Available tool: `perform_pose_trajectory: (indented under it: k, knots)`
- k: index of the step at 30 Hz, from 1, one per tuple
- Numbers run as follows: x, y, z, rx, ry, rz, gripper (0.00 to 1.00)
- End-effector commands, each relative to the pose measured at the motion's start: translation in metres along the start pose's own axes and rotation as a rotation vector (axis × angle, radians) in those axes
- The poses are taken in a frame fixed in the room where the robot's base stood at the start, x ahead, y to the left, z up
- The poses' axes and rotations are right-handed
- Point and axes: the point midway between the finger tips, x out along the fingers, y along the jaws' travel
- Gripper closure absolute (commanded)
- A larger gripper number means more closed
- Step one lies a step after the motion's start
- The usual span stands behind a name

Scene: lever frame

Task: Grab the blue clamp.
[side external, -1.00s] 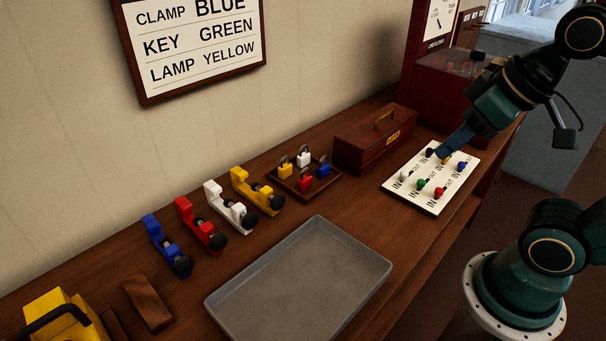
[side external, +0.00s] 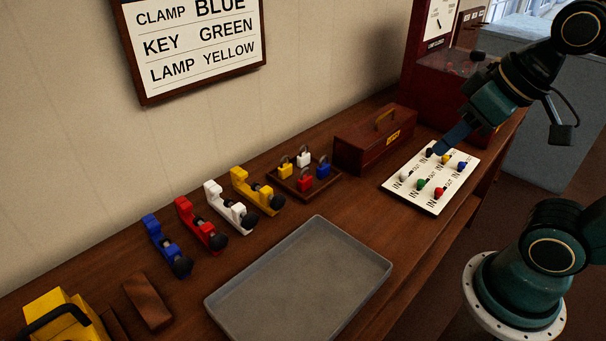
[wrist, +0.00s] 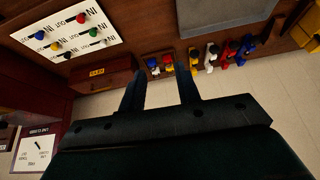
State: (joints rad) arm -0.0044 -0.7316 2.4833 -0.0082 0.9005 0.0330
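The blue clamp (side external: 158,235) lies at the left end of a row of clamps on the wooden bench, with a dark round knob at its near end. In the wrist view the blue clamp (wrist: 246,47) is small, at the far right of the row. My gripper (side external: 443,149) is far to the right of it, above the white key panel. In the wrist view my gripper (wrist: 160,78) has its two fingers apart with nothing held between them.
Red (side external: 200,226), white (side external: 228,207) and yellow (side external: 252,188) clamps stand right of the blue one. A grey tray (side external: 222,304) lies in front. A padlock tray (side external: 283,183), red toolbox (side external: 365,151) and switch panel (side external: 433,205) are to the right.

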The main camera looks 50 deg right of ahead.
Motion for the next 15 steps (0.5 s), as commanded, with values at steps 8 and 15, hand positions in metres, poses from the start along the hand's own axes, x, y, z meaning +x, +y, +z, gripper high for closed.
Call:
perform_pose_trajectory:
  k: [8, 15]
  knots:
    - [0.001, -0.019, -0.04, 0.151, -0.034, -0.048, 0.67]
    - [0.01, -0.049, -0.092, 0.366, -0.094, -0.101, 0.67]
